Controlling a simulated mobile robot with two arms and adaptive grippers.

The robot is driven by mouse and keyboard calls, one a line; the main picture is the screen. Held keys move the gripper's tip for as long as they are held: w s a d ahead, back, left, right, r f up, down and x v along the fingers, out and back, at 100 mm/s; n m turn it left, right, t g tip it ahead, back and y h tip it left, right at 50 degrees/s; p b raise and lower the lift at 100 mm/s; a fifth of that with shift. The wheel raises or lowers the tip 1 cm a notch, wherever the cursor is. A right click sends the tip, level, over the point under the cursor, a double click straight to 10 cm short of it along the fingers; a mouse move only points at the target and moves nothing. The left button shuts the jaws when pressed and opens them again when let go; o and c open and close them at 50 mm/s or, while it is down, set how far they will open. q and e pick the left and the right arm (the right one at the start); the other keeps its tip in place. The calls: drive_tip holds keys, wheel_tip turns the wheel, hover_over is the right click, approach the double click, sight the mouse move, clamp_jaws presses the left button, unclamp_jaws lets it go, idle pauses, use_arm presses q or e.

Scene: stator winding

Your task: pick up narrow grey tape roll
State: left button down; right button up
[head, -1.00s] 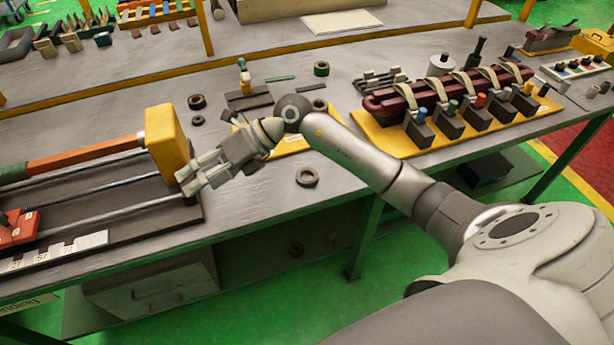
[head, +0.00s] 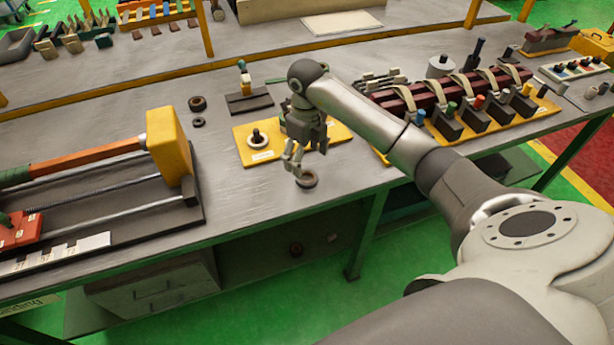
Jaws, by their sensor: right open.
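A small grey-brown tape roll (head: 308,181) lies flat near the front edge of the bench, in the middle of the head view. My right gripper (head: 295,168) points down just above and behind it, with open fingers. The fingers cover part of the roll's far side, and I cannot tell whether they touch it. Two dark rolls lie farther back: a larger one (head: 197,103) and a smaller one (head: 199,122). My left gripper is not in view.
A yellow board (head: 262,155) with a black-knobbed peg lies behind my right gripper. A yellow-ended fixture (head: 165,140) stands left. A dark red coil with clamps (head: 440,95) stands right. The bench front left of the roll is clear.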

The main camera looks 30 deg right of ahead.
sight(306, 180)
drive_tip(key=shift+s+a+f, duration=0.1)
drive_tip(key=shift+f, duration=0.2)
drive_tip(key=f, duration=0.1)
drive_tip(key=f+p, duration=0.2)
drive_tip(key=shift+s+a+f, duration=0.25)
drive_tip(key=shift+d+f, duration=0.1)
drive_tip(key=shift+f, duration=0.45)
drive_tip(key=c, duration=1)
drive_tip(key=shift+c, duration=0.2)
